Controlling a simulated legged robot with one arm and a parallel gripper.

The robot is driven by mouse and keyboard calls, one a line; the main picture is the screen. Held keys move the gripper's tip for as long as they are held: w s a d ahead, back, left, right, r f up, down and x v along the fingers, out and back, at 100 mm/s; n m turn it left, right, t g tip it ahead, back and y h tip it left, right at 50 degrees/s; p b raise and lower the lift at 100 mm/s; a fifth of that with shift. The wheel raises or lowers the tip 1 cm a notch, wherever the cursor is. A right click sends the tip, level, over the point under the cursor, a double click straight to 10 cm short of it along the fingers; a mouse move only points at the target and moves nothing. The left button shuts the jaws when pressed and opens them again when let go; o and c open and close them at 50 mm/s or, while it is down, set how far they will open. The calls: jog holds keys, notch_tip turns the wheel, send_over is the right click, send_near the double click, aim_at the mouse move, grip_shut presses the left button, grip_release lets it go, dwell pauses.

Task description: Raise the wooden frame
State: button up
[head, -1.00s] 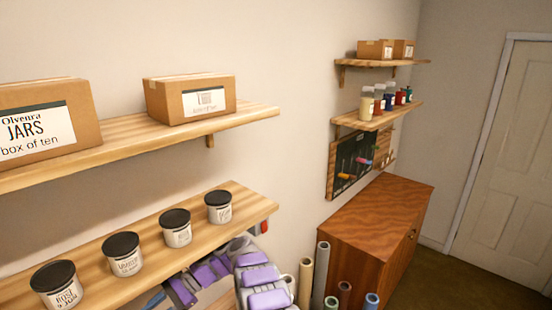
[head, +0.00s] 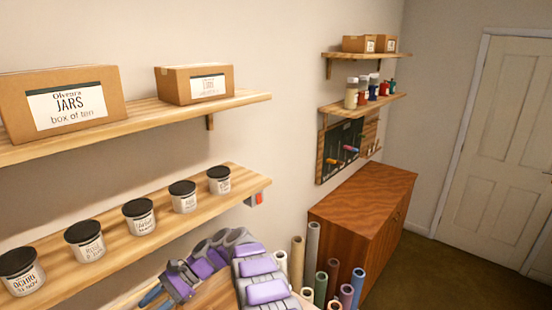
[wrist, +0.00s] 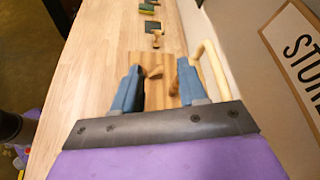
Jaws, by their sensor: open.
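In the wrist view, my gripper (wrist: 158,82) is open, with its two blue fingers apart over a wooden table. A striped wooden board (wrist: 146,62) lies between and beyond the fingers, with small brown wooden pieces (wrist: 155,72) on it. A pale curved wooden bar (wrist: 211,66) stands just right of the right finger. I cannot tell whether the board or the bar belongs to the wooden frame. In the head view, my gripper (head: 152,298) shows at the bottom edge, and what lies under it is hidden.
Small green and dark items (wrist: 148,10) lie farther along. In the head view, a shelf of black-lidded jars (head: 138,216) hangs left of my arm. Rolled tubes (head: 312,255) stand right of it.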

jog(key=s+d+r+n+t+h+b, duration=0.1)
jog(key=s+d+r+b, duration=0.15)
jog(key=d, duration=0.45)
jog(key=s+d+r+t+h+b, duration=0.1)
jog(key=s+d+r+t+b, duration=0.15)
jog(key=d, duration=0.35)
jog(key=s+d+r+n+h+b, duration=0.1)
jog(key=s+d+b, duration=0.1)
jog(key=s+d, duration=0.35)
jog(key=s+d+f+n+t+h+b, duration=0.1)
jog(key=s+d+f+t+h+b, duration=0.1)
jog(key=s+d, duration=1)
jog(key=s+d+f+n+t+h+b, duration=0.1)
jog(key=s+d+f+h+b, duration=0.4)
jog(key=s+d, duration=0.7)
jog(key=d+f+n+b, duration=0.1)
jog(key=d+f, duration=0.1)
jog(key=d, duration=0.2)
jog(key=shift+s+d+f+t+b, duration=0.15)
jog(key=shift+d+f+t+b, duration=0.15)
jog(key=shift+d+f+t, duration=0.1)
